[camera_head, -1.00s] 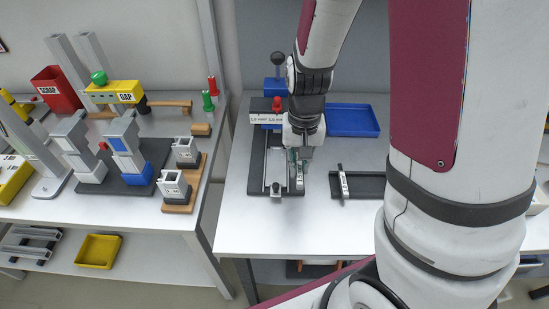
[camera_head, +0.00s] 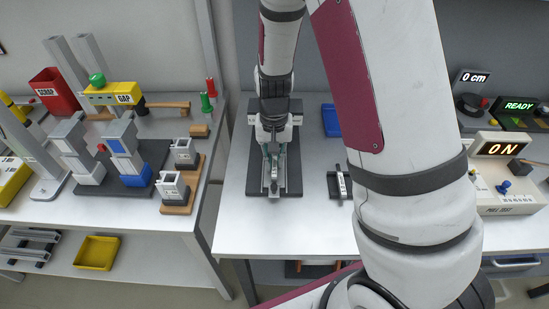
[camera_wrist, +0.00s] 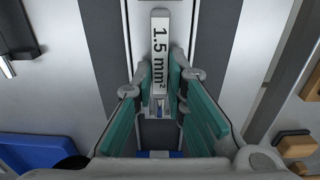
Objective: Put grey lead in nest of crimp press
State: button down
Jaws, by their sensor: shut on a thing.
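My gripper (camera_head: 274,155) is over the crimp press (camera_head: 252,180), a black base with a pale central rail at the left of the bench. In the wrist view my gripper (camera_wrist: 160,90) is shut on the grey lead (camera_wrist: 160,50), a pale bar marked "1.5 mm²". The lead lies lengthwise along the rail of the press. Whether it rests in the nest or hangs just above it I cannot tell. My wrist hides most of the upper press in the head view.
A black tray (camera_head: 335,197) with another small part stands right of the press. A blue tray (camera_head: 331,120) is behind it, partly hidden by my arm. A pull tester (camera_head: 510,195) showing "0 N" is at the right. The front of the bench is clear.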

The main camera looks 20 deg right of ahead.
jog(key=shift+f, duration=0.15)
jog(key=c, duration=1.6)
grip_release()
notch_tip(320, 180, up, 11)
notch_tip(320, 180, up, 8)
jog(key=f+n+t, duration=0.1)
send_over(274, 162)
jog(key=s, duration=0.4)
jog(key=s+r+n+t, duration=0.1)
jog(key=s+r+t, duration=0.1)
jog(key=s+r, duration=0.3)
jog(key=s+r+n+t, duration=0.1)
jog(key=s+r, duration=0.3)
jog(key=s, duration=0.8)
jog(key=shift+s+d+r+n+t, duration=0.2)
jog(key=shift+r+n+t, duration=0.2)
jog(key=shift+n, duration=0.4)
